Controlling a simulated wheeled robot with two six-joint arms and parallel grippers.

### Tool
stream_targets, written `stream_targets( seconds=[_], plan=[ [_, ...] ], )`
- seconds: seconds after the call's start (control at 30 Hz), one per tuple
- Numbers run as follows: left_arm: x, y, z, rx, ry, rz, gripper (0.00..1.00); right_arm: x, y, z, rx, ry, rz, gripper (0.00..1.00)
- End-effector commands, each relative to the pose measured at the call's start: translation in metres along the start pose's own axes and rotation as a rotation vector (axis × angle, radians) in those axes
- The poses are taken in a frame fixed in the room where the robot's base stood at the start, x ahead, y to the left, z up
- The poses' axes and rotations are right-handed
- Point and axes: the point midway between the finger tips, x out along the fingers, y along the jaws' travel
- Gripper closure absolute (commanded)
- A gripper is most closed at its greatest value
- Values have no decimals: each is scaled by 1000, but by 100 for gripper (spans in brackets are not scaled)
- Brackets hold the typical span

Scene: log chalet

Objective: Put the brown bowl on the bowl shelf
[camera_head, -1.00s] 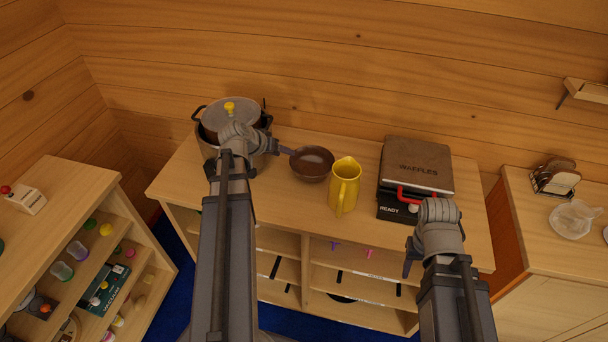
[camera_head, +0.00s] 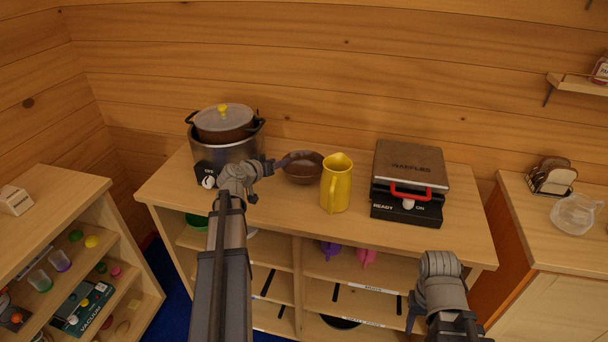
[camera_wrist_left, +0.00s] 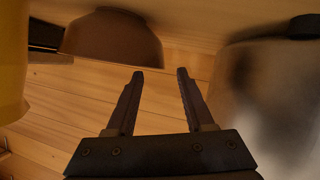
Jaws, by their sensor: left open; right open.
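The brown bowl (camera_head: 303,170) stands upright on the wooden counter (camera_head: 270,213), between the steel pot and the yellow pitcher. It also shows in the left wrist view (camera_wrist_left: 110,40), to the upper left of the fingers. My left gripper (camera_head: 276,163) is open and empty, just left of the bowl; its fingers (camera_wrist_left: 160,73) are apart with nothing between them. My right gripper (camera_head: 411,312) is low, in front of the cabinet, and largely hidden by its wrist. Shelves (camera_head: 320,270) under the counter carry small labels; I cannot make out which marks the bowl shelf.
The steel pot (camera_head: 227,155) with a lidded pot on top stands left of my left gripper. The yellow pitcher (camera_head: 336,185) stands right of the bowl, then the waffle maker (camera_head: 409,180). Purple (camera_head: 329,249) and pink (camera_head: 366,257) items and a green one (camera_head: 197,221) sit on upper shelves.

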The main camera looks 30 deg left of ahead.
Motion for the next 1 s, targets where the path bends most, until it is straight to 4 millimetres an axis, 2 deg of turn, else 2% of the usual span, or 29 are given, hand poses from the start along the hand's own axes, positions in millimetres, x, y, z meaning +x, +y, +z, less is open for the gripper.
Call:
stream_targets(
  seconds=[0.27, 0.57, 0.8, 0.87, 1.0],
  plan=[
    [13, 0, 2, -1, 0, 1, 47, 6, -1, 0, 0, 0, 0, 50],
    [54, -1, 3, -1, -1, 1, 47, 23, -2, -1, 0, 0, 0, 50],
    [56, 0, 2, -2, 0, 0, 47, 22, -2, -1, 0, 0, 0, 50],
    [56, 0, 2, -1, 0, 0, 52, 22, -2, -1, 0, 0, 0, 50],
    [56, 0, 2, -1, 0, 0, 67, 22, -2, -1, 0, 0, 0, 50]
  ],
)
